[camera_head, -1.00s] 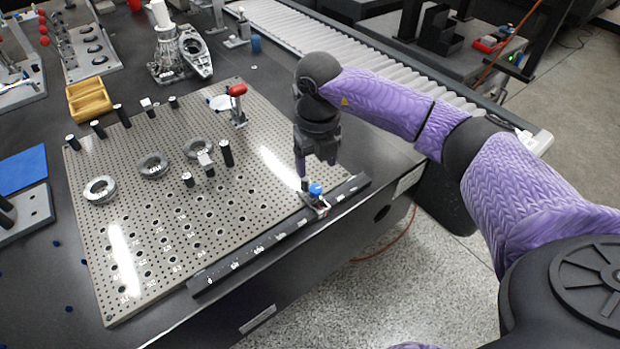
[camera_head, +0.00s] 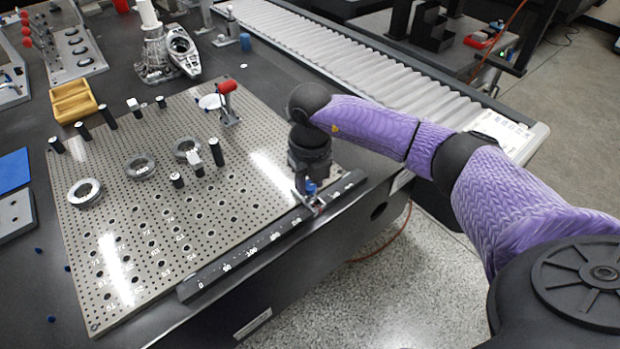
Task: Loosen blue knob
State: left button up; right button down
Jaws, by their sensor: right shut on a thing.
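The blue knob (camera_head: 311,188) sits on a small metal fixture (camera_head: 316,206) at the black scale rail (camera_head: 262,243) along the front right edge of the perforated plate. My right gripper (camera_head: 309,184) points down from above and is shut on the blue knob. The gripper body hides the knob's upper part, and the fingers are hard to make out. My left gripper is not in view.
The perforated plate (camera_head: 130,236) holds several metal rings (camera_head: 84,192), black pins (camera_head: 214,152) and a red-handled clamp (camera_head: 228,100). A yellow tray (camera_head: 73,101) lies behind it. A roller conveyor (camera_head: 370,75) runs along the back right.

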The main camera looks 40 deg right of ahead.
jog(key=n, duration=0.6)
jog(key=shift+n+p, duration=0.3)
jog(key=shift+n, duration=0.1)
jog(key=n, duration=0.3)
jog(key=shift+n, duration=2.1)
